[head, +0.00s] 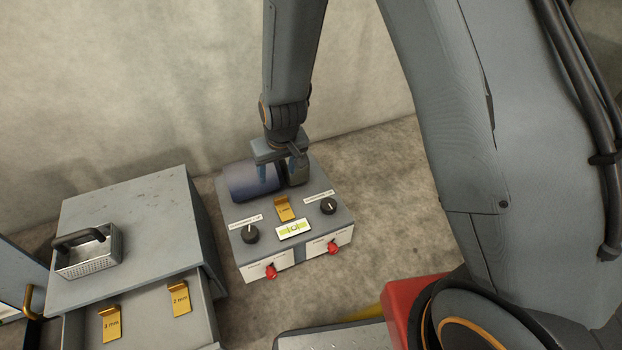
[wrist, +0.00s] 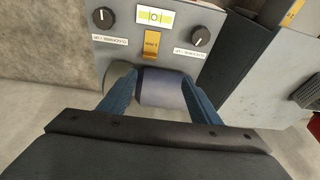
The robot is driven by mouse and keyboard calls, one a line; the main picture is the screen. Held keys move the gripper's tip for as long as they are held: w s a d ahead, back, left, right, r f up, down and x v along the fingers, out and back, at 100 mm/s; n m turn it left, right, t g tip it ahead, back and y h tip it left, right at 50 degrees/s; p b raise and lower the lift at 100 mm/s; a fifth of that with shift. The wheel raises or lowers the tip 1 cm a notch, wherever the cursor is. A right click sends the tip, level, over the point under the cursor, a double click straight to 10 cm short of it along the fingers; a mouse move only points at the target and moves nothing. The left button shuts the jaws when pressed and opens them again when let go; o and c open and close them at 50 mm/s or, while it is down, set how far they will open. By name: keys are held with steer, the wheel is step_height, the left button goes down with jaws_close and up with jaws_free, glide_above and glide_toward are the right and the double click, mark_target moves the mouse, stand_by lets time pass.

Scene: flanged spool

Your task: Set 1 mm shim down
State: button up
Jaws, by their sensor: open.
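A small gold shim (head: 284,208) lies on top of the grey control box, between two black knobs and behind a green level vial. Its marking is too small to read surely. It also shows in the wrist view (wrist: 152,46). A blue-grey spool (head: 250,183) with a darker end lies on the box behind the shim, and shows in the wrist view (wrist: 168,88). My gripper (head: 280,172) is open over the spool, its fingers apart on either side in the wrist view (wrist: 157,85). The gripper is apart from the shim, holding nothing visible.
The control box (head: 262,255) has red knobs on its front. Left of it stands a grey cabinet (head: 140,215) with an open drawer holding gold shims marked 2 mm (head: 180,298) and apparently 3 mm (head: 111,324). A handled metal basket (head: 88,252) sits on the cabinet.

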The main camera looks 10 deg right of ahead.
steer(key=s+d+r+g, duration=0.1)
steer(key=s+d+r, duration=0.2)
steer(key=s+r, duration=0.8)
steer(key=s+d+r+n+g, duration=0.1)
steer(key=s+d+r+g, duration=0.1)
steer(key=s+r, duration=0.9)
steer(key=s+d, duration=0.1)
steer(key=s, duration=0.1)
steer(key=shift+s+d+r+h, duration=0.2)
steer(key=shift+s+r+h, duration=0.15)
steer(key=shift+h, duration=0.05)
steer(key=d+r+m+p, duration=0.4)
steer(key=d+r+p, duration=1)
steer(key=p, duration=0.9)
step_height(320, 180, up, 3)
steer(key=shift+s+r+m+h, duration=0.15)
steer(key=shift+s+m+h, duration=0.15)
steer(key=shift+s, duration=0.1)
